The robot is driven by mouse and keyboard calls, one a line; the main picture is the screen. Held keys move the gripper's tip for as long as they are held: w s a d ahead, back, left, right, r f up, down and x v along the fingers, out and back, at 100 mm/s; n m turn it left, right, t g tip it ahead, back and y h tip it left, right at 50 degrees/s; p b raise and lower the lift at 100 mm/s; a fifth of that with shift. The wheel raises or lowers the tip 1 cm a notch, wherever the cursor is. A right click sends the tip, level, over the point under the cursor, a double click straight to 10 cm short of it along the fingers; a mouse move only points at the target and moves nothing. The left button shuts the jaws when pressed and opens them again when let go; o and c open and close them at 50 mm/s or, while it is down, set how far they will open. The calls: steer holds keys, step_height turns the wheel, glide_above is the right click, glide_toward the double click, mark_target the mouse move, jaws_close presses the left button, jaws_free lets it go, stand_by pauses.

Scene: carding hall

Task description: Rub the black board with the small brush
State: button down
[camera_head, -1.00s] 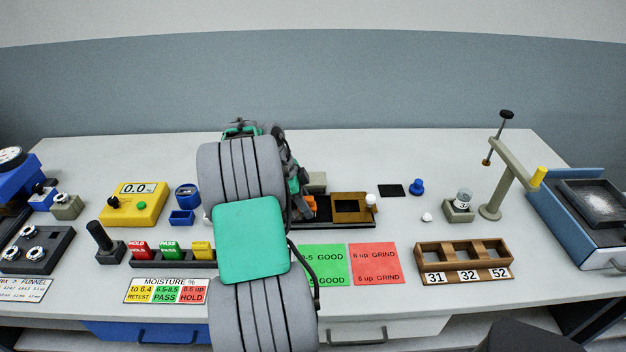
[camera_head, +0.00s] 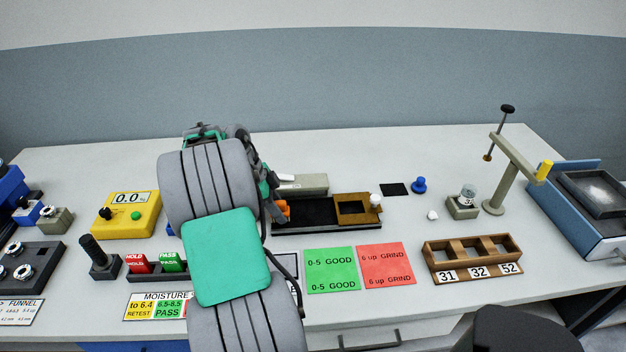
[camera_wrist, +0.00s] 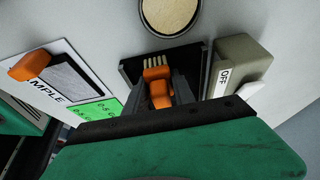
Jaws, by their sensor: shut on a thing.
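My gripper (camera_wrist: 160,97) is shut on the small brush (camera_wrist: 158,84), which has an orange handle and pale bristles. In the wrist view the bristles lie over a black board (camera_wrist: 133,68); I cannot tell whether they touch it. In the head view a long black board (camera_head: 315,213) lies at mid-table, with a brass-coloured frame (camera_head: 352,202) at its right end. A bit of orange (camera_head: 284,208) shows at its left end, beside my arm, which hides most of my gripper. A separate small black square (camera_head: 395,189) lies farther right.
A grey box (camera_head: 303,184) with an OFF label (camera_wrist: 224,76) stands right behind the long board. Green (camera_head: 331,270) and red (camera_head: 388,265) cards lie in front. A yellow scale (camera_head: 128,222) is left; a wooden rack (camera_head: 430,263) and a stand (camera_head: 493,206) are right.

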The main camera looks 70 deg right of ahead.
mark_target(280, 203)
steer(key=r+p, duration=0.1)
steer(key=r, duration=0.2)
steer(key=shift+s+r, duration=0.2)
steer(key=shift+w+r+p, duration=0.15)
steer(key=shift+r+p, duration=0.5)
steer(key=shift+r, duration=0.05)
steer(key=shift+r+p, duration=1.2)
steer(key=shift+r, duration=0.4)
